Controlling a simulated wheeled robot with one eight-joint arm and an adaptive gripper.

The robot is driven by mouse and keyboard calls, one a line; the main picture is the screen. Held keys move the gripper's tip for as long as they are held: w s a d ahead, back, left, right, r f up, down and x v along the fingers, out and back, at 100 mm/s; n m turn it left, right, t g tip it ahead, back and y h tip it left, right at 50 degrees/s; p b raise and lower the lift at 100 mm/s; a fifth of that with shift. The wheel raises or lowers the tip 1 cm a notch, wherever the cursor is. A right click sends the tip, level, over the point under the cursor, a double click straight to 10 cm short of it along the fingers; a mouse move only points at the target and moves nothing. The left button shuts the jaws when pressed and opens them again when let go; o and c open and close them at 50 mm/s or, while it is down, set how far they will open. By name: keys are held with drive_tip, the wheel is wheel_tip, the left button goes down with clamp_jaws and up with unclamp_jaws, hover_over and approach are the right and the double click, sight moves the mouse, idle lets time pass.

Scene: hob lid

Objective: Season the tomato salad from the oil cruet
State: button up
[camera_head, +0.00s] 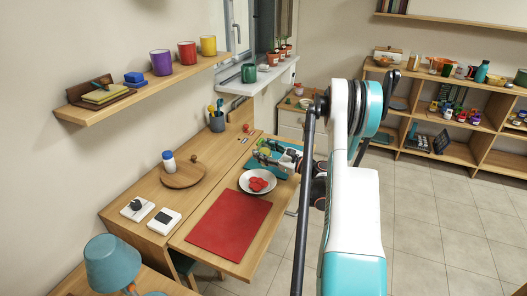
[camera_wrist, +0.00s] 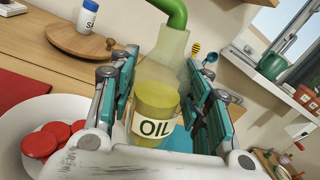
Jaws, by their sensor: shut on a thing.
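The oil cruet (camera_wrist: 158,95) is a clear bottle with a green curved spout and an "OIL" label. It stands between the fingers of my gripper (camera_wrist: 163,88) in the wrist view, with yellow oil in its lower part. My gripper is shut on it. In the head view my gripper (camera_head: 278,154) is just beyond the plate, and the cruet is small and partly hidden there. The white plate (camera_head: 244,183) holds the tomato salad (camera_head: 258,184), red slices. In the wrist view the tomato slices (camera_wrist: 40,145) lie at lower left, beside the cruet, not under its spout.
A red mat (camera_head: 229,224) lies in front of the plate. A round wooden board (camera_head: 185,175) carries a white, blue-capped shaker (camera_head: 169,161). A utensil pot (camera_head: 217,122) stands at the back by the wall. A teal surface (camera_head: 275,168) lies under my gripper.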

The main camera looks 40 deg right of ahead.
drive_tip(key=shift+w+d+f+n, duration=0.15)
drive_tip(key=shift+d+f+n, duration=0.3)
drive_tip(key=shift+f+n, duration=0.35)
idle(0.5)
drive_tip(key=shift+w+d+f+n+y, duration=0.2)
drive_tip(key=shift+d+n, duration=0.1)
drive_tip(key=shift+n, duration=0.8)
drive_tip(key=shift+w+d+f+n+y, duration=0.1)
drive_tip(key=shift+d+n+y, duration=0.15)
drive_tip(key=shift+n, duration=0.85)
drive_tip(key=shift+d+f+n+t+y, duration=0.1)
drive_tip(key=shift+f+n+t+y, duration=0.1)
drive_tip(key=shift+n, duration=0.5)
drive_tip(key=shift+d+f+n+t+y, duration=0.1)
drive_tip(key=shift+f+n+y, duration=0.05)
drive_tip(key=shift+n, duration=0.55)
drive_tip(key=shift+r+n, duration=0.1)
drive_tip(key=shift+n, duration=0.5)
drive_tip(key=shift+r+n+y, duration=0.4)
drive_tip(key=shift+r+n, duration=0.35)
drive_tip(key=shift+n, duration=0.35)
